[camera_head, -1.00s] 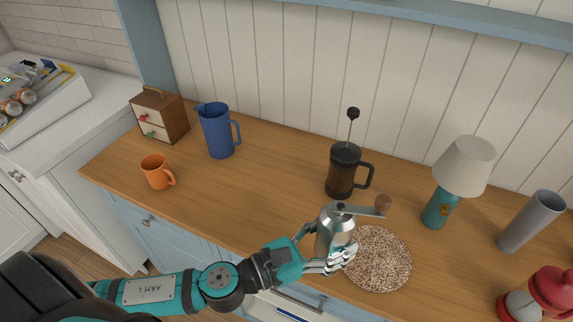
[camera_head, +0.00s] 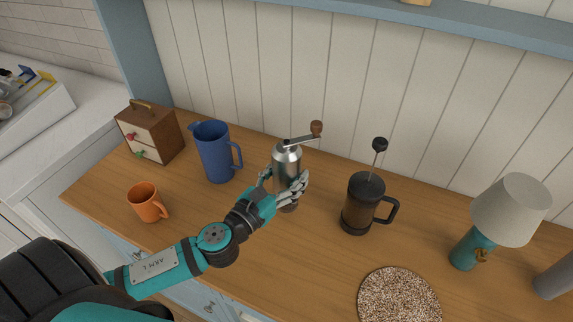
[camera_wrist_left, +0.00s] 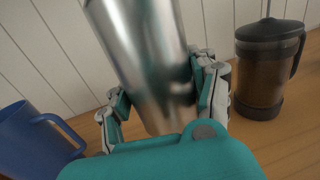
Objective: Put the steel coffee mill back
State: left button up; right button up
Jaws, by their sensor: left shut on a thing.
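The steel coffee mill (camera_head: 287,160) is a silver cylinder with a crank arm and a brown wooden knob at its top. My left gripper (camera_head: 288,187) is shut around its body. The mill is upright or nearly so, between the blue pitcher and the French press; I cannot tell whether its base touches the counter. In the left wrist view the mill's steel body (camera_wrist_left: 150,60) fills the middle between the fingers (camera_wrist_left: 165,105). Its crank is out of that view. My right gripper is not in view.
The blue pitcher (camera_head: 213,152) stands left of the mill, the French press (camera_head: 362,205) right. A drawer box (camera_head: 150,132) and orange mug (camera_head: 147,203) are further left. A speckled round mat (camera_head: 400,297) lies bare at front right. A lamp (camera_head: 510,208) stands at right.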

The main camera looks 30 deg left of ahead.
pick_arm(q)
jog(key=w+a+f, duration=0.3)
jog(key=w+f, duration=0.1)
jog(key=w, duration=0.1)
jog(key=shift+w+a+f+b, duration=0.15)
jog(key=shift+w+f+b, duration=0.05)
jog(key=shift+w+b, duration=0.25)
jog(key=o, duration=1)
jog(key=shift+f, duration=0.15)
jog(key=shift+c, duration=0.2)
jog(key=o, duration=0.5)
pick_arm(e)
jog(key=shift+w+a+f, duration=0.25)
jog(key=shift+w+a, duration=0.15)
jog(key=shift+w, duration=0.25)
